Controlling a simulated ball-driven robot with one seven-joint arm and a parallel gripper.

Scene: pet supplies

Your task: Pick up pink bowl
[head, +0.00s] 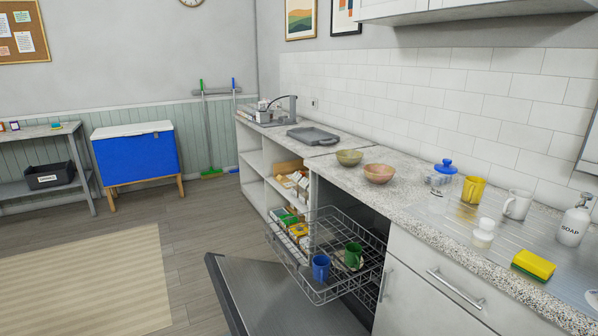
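The pink bowl (379,174) sits upright on the speckled countertop (416,194), near its front edge and above the open dishwasher. An olive-green bowl (349,158) stands just behind it to the left, close to it. The inside of the pink bowl looks empty. My gripper is not in view in the head view.
The dishwasher door (260,295) hangs open, and its pulled-out rack (335,240) holds a blue mug (320,267) and a green mug (354,256). Floor at left is clear.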

